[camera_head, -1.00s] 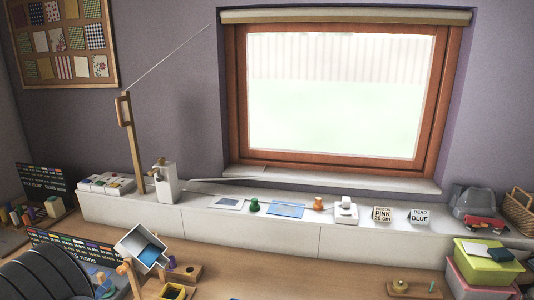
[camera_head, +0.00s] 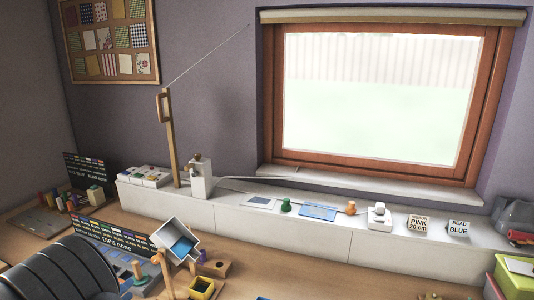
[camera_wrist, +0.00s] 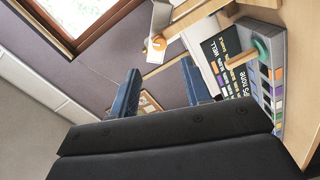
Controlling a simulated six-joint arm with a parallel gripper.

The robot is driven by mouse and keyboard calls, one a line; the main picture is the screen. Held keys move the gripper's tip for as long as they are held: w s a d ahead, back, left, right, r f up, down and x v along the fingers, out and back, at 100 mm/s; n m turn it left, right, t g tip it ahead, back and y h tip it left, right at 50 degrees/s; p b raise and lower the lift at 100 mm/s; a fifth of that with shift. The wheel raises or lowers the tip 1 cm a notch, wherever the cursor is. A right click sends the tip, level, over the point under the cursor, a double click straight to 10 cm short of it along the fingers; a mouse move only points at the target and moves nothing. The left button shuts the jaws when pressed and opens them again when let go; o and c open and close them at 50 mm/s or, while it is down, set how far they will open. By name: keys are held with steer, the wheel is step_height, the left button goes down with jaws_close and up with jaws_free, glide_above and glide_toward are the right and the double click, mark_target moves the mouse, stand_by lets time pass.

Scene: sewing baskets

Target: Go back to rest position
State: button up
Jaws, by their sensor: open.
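My gripper (camera_wrist: 160,95) shows in the wrist view with its two blue fingers apart and nothing between them. The wrist view is tilted, and past the fingers lie the purple wall, a pinboard and a dark lettered board (camera_wrist: 228,55). In the head view the dark ribbed part of my arm fills the lower left corner, and the fingers are not visible there.
A white ledge (camera_head: 283,232) runs under the window with small items and cards reading PINK 20 cm (camera_head: 418,224) and BLUE (camera_head: 458,228). A tilted open box (camera_head: 176,238) stands on a wooden post near my arm. A yellow-green box (camera_head: 515,278) is at right.

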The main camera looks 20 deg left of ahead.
steer(key=shift+w+a+n+t, duration=0.15)
steer(key=shift+w+a+n, duration=0.05)
steer(key=shift+w+n, duration=0.8)
steer(key=shift+w+a+n+t, duration=0.15)
steer(key=shift+w+a+n, duration=0.05)
steer(key=shift+w+n, duration=0.75)
stand_by(1.1)
